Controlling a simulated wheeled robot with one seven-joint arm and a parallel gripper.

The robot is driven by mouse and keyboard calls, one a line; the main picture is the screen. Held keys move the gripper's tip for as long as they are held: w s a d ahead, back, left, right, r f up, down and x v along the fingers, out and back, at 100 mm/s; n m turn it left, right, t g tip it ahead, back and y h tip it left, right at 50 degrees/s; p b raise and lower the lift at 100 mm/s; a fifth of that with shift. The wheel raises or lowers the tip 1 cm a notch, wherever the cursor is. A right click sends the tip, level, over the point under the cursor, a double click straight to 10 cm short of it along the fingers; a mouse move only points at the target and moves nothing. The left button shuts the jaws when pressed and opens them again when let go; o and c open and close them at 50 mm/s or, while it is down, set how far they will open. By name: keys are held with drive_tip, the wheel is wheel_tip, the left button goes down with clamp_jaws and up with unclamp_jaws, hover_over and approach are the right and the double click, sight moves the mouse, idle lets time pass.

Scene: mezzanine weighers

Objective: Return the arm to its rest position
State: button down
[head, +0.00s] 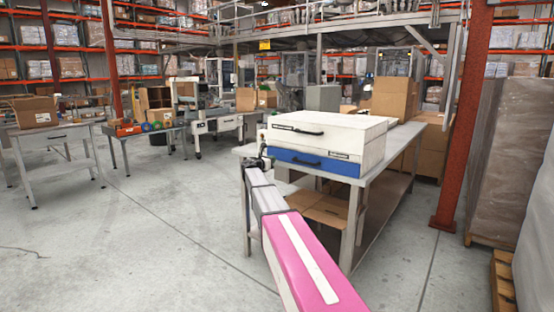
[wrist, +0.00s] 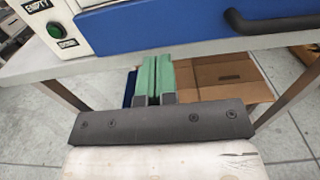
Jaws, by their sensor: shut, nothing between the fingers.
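My arm (head: 296,255), with a pink and white link, reaches forward from the bottom of the head view to the near left corner of a workbench. In the wrist view my gripper (wrist: 157,65) shows two green fingers lying side by side, shut and empty. They point under the blue front of a machine, below its edge and apart from its black handle as far as I can tell. In the head view the gripper end is small and dark beside the bench corner, and its fingers cannot be made out.
The white and blue machine (head: 325,140) stands on the workbench (head: 384,165). An open cardboard box (head: 322,208) sits on its lower shelf. A red column (head: 461,130) and wrapped pallets (head: 506,150) stand at right.

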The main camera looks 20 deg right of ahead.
drive_tip(key=v, duration=0.6)
drive_tip(key=s+a+f+m+g+y, duration=0.2)
drive_tip(key=s+f+m+g+y, duration=0.45)
drive_tip(key=s+f+m, duration=1.2)
drive_tip(key=s+a+f+m+g+y, duration=0.1)
drive_tip(key=s+a+f+m+y, duration=0.1)
drive_tip(key=s, duration=0.7)
drive_tip(key=s+a+f+m+g+y, duration=0.1)
drive_tip(key=s+a+f+m+y, duration=0.1)
drive_tip(key=s+f, duration=0.4)
drive_tip(key=s+a+f+m+g+y, duration=0.2)
drive_tip(key=s+a+f+y, duration=0.2)
drive_tip(key=s, duration=1)
drive_tip(key=shift+a+f+m, duration=0.35)
drive_tip(key=shift+a+f, duration=0.1)
drive_tip(key=shift+a, duration=0.35)
drive_tip(key=shift+s, duration=0.1)
